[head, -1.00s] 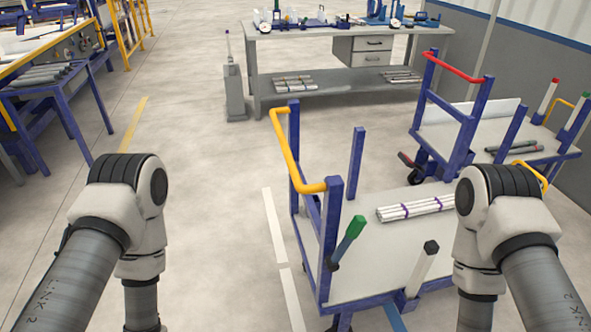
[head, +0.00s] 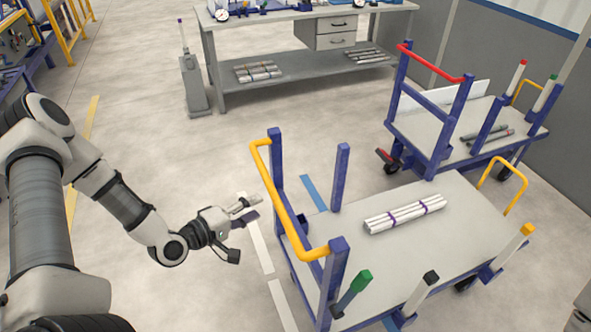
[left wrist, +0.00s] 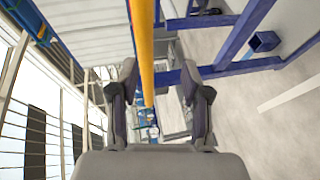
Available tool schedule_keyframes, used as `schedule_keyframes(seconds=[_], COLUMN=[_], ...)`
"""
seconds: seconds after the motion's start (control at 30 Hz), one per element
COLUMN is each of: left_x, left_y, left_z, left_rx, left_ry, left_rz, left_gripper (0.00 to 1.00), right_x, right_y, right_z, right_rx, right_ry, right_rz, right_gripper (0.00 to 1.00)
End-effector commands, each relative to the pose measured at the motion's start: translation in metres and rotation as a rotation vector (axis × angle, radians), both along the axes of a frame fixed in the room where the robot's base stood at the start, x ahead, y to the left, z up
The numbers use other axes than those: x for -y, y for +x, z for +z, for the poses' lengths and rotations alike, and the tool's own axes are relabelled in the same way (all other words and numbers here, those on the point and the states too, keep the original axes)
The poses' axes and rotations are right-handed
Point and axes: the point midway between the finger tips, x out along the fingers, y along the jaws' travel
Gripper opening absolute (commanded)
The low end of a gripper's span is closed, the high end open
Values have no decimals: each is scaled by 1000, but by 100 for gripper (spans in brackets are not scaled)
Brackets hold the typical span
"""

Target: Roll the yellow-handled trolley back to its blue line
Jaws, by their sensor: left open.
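The yellow-handled trolley (head: 455,205) stands at the centre right, its yellow handle (head: 287,205) on the left end. A bundle of white pipes (head: 404,214) with purple bands lies on its deck. A blue line (head: 314,193) shows on the floor behind the trolley, and a short blue piece shows at its front; the deck hides what lies between. My left gripper (head: 248,210) is open and empty, just left of the handle and apart from it. In the left wrist view the yellow handle (left wrist: 146,50) runs between the open fingers (left wrist: 159,76), beyond them. My right gripper is out of view.
A white floor line (head: 261,247) runs left of the trolley. A red-handled trolley (head: 455,120) stands behind right, near the wall. A grey workbench (head: 270,95) stands at the back, with a grey post (head: 194,85) beside it. Floor left of the trolley is clear.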

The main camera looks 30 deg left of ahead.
Motion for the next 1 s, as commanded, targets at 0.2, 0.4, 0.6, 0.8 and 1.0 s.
schedule_keyframes(seconds=[0.2,0.4,0.6,0.8,1.0], left_x=[-5,5,14,17,17], left_y=[10,37,66,77,76], left_z=[14,7,4,2,2], left_rx=[23,21,22,22,22], left_ry=[-12,-6,-7,-12,-13], left_rz=[23,19,21,25,25], left_gripper=[48,48,48,48,40], right_x=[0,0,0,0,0], right_y=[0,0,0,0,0], right_z=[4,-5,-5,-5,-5], right_rx=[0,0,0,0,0], right_ry=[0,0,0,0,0], right_rz=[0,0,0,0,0], right_gripper=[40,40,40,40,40])
